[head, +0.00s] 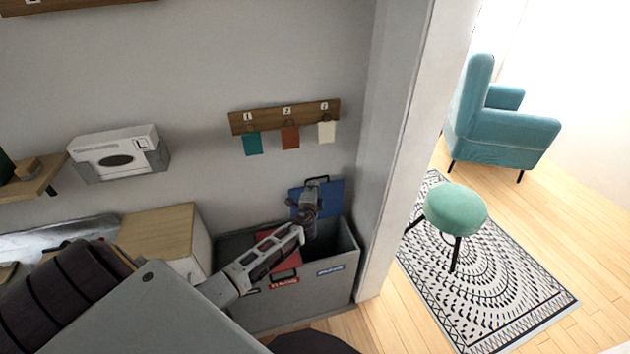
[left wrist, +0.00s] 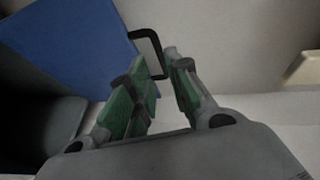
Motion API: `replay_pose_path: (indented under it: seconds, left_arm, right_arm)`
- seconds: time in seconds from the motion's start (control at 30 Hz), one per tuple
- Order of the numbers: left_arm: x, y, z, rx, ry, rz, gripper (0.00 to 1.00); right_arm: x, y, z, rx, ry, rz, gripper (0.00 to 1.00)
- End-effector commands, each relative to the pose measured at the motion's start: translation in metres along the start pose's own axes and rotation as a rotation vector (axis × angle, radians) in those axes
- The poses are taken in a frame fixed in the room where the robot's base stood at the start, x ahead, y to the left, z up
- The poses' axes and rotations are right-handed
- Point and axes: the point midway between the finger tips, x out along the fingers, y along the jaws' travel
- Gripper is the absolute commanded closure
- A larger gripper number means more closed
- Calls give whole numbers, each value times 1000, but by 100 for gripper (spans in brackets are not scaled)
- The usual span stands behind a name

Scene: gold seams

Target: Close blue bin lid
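The blue lid (head: 334,190) stands raised at the back of the grey bin (head: 345,285), against the wall. The compartment behind the blue label (head: 330,269) is open and dark inside. My left gripper (head: 318,184) is at the raised lid, by its black handle. In the left wrist view the blue lid (left wrist: 75,45) fills the upper left, and its dark handle (left wrist: 148,34) stands at the tips of my left gripper (left wrist: 155,68). The green-padded fingers are apart; I cannot tell whether they touch the handle. My right gripper is not in view.
A red lid (head: 290,262) lies beside the open compartment, partly hidden by my left arm. A white door frame (head: 392,150) stands close right of the bin. A wooden-topped cabinet (head: 155,232) is to the left. Tags hang from a rack (head: 285,115) above.

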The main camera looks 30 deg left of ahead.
Motion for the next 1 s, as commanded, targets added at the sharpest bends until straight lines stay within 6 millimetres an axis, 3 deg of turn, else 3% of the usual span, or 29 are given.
replay_pose_path:
  seconds: [1.0]
  left_arm:
    - [74,0,0,1,0,-1,81]
  right_arm:
    - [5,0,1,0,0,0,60]
